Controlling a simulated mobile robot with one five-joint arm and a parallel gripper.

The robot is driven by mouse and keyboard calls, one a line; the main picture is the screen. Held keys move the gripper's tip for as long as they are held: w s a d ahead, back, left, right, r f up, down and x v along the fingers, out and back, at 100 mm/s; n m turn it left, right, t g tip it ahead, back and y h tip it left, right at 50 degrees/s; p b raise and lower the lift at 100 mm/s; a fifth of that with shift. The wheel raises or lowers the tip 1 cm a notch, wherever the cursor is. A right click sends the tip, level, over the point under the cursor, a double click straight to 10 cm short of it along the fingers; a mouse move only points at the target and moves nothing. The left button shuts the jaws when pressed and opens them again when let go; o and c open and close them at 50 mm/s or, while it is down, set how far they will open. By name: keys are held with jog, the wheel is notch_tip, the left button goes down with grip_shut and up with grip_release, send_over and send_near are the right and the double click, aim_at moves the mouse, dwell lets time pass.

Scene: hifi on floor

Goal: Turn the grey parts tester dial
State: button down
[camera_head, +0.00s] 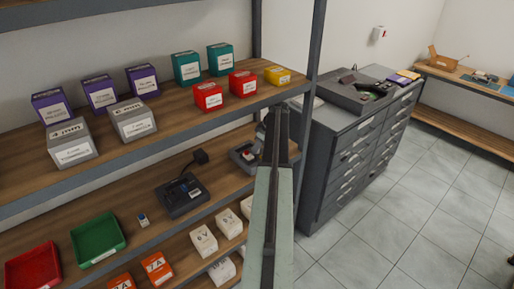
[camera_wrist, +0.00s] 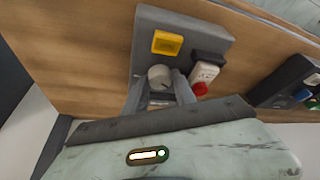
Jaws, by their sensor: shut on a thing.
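The grey parts tester (camera_wrist: 190,32) is a grey box on the wooden shelf, with a yellow square panel (camera_wrist: 167,43) on its face. Its round grey dial (camera_wrist: 159,77) sits between the two fingers of my gripper (camera_wrist: 161,90) in the wrist view. The gripper is shut on the dial. A white block (camera_wrist: 204,72) and a red round part (camera_wrist: 200,89) are just to the right of the dial. In the head view the tester (camera_head: 240,158) is on the middle shelf, partly hidden behind my arm.
A dark device (camera_head: 182,194) stands left of the tester, with a black plug-like block behind it. Green (camera_head: 98,238) and red (camera_head: 33,268) trays lie farther left. The upper shelf (camera_head: 180,112) with several boxes overhangs. A grey drawer cabinet (camera_head: 350,150) stands to the right.

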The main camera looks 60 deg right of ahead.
jog(key=m, duration=0.1)
jog(key=m+h, duration=0.1)
jog(key=m, duration=0.1)
jog(key=m+h, duration=0.1)
jog(key=m, duration=0.1)
jog(key=shift+a, duration=0.3)
jog(key=m+h, duration=0.1)
jog(key=m, duration=0.1)
jog(key=m+g, duration=0.1)
jog(key=m, duration=0.2)
jog(key=shift+w+h, duration=0.1)
jog(key=shift+h, duration=0.3)
jog(key=shift+m, duration=0.3)
jog(key=c, duration=1.3)
grip_release()
